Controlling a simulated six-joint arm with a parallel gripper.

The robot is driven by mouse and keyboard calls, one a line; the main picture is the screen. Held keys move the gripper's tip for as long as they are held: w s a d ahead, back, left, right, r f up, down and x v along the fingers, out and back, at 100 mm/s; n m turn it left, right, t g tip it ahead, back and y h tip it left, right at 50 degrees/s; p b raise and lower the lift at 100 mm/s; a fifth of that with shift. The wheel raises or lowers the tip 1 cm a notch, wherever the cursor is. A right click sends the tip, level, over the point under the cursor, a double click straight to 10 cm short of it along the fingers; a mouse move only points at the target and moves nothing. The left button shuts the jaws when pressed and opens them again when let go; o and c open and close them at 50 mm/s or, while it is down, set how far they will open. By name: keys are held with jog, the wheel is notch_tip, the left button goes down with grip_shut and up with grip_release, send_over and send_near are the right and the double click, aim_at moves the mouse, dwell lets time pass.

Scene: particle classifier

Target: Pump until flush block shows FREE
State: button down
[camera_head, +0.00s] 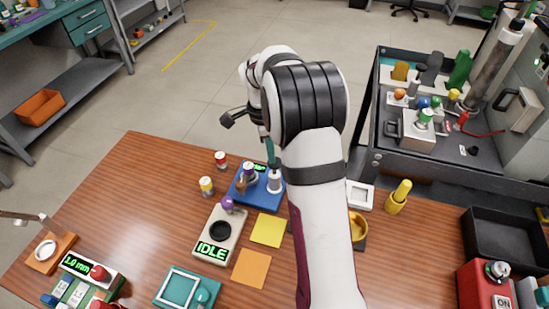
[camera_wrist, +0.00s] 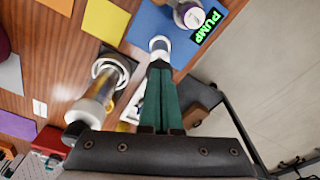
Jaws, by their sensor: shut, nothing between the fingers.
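The blue flush block (camera_head: 240,193) sits on the wooden table, and also shows in the wrist view (camera_wrist: 145,22). Its green display reads PUMP in the wrist view (camera_wrist: 207,26); in the head view it is mostly hidden. A white cylindrical plunger (camera_head: 275,184) stands at the block's right side, and its pale top shows in the wrist view (camera_wrist: 159,44). A purple-and-white capped vial (camera_head: 249,172) stands on the block. My gripper (camera_head: 271,163), with teal fingers (camera_wrist: 159,70), is shut and empty, pointing down right at the plunger. I cannot tell whether the tips touch it.
A beige device (camera_head: 205,235) reading IDLE stands in front of the block. Yellow (camera_head: 268,230) and orange (camera_head: 252,268) pads lie flat nearby. Red (camera_head: 221,161) and yellow (camera_head: 206,187) vials stand to the left. A clear cylinder (camera_wrist: 105,85) is close beside my fingers.

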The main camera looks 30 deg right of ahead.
notch_tip(320, 180, down, 2)
jog(key=shift+f, duration=0.15)
jog(key=a, duration=0.2)
jog(key=w+a+r, duration=0.1)
dwell(0.3)
notch_tip(320, 180, up, 16)
jog(key=a, duration=0.1)
jog(key=shift+w+a, duration=0.2)
jog(key=shift+f, duration=0.15)
dwell(0.6)
jog(key=s+d+f, duration=0.1)
jog(key=d+f, duration=0.2)
jog(key=f, duration=0.3)
jog(key=shift+d+f, duration=0.2)
jog(key=shift+d, duration=0.2)
jog(key=shift+s+f, duration=0.1)
